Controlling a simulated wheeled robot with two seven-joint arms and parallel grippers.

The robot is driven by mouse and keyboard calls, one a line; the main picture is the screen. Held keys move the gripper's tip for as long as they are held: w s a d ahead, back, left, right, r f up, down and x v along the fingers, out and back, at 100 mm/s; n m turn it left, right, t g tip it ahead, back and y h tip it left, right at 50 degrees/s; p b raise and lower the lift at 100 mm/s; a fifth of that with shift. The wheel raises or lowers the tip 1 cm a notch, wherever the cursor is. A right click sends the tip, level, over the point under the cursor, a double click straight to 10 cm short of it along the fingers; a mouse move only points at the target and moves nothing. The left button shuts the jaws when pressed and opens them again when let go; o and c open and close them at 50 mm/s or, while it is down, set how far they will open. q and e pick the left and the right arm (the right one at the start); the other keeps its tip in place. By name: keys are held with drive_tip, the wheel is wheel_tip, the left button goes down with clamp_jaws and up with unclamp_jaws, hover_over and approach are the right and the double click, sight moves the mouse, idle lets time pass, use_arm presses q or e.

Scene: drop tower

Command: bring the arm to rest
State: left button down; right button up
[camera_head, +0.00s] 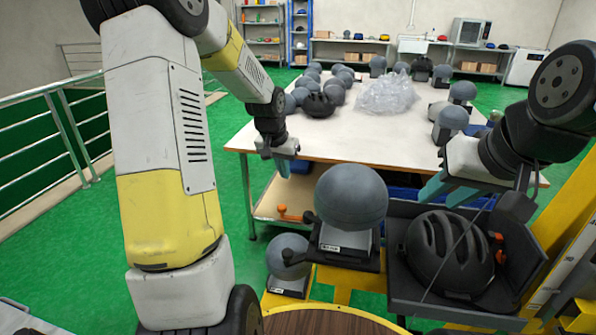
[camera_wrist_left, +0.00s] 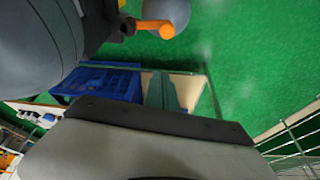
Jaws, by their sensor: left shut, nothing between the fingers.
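My left gripper (camera_head: 284,166) hangs in front of the near edge of the white table, left of the grey ball-shaped headform on the near stand. Its teal fingers are together with nothing between them; they also show together in the left wrist view (camera_wrist_left: 166,92). The yellow and white left arm is raised and bent across the left of the head view. My right gripper (camera_head: 450,192) is above the black helmet (camera_head: 450,252) in the dark tray. Its teal fingers look spread, and no object shows between them.
The near headform (camera_head: 351,196) stands close to the right of my left gripper. The white table (camera_head: 350,138) carries several headforms and a clear plastic bag (camera_head: 388,94). A railing (camera_head: 72,130) runs along the left; green floor lies between.

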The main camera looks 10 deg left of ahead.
use_arm(q)
drive_tip(key=s+d+r+t, duration=0.1)
drive_tip(key=s+d+r, duration=0.1)
drive_tip(key=s+r, duration=0.95)
drive_tip(key=s+d+r+n, duration=0.1)
drive_tip(key=s+r, duration=0.1)
drive_tip(key=s, duration=0.6)
drive_tip(key=s+d+r+t+h, duration=0.1)
drive_tip(key=s+d+r, duration=0.1)
drive_tip(key=s, duration=0.6)
drive_tip(key=shift+s+d+r+n, duration=0.2)
drive_tip(key=shift+r+n, duration=0.1)
drive_tip(key=shift+n, duration=0.1)
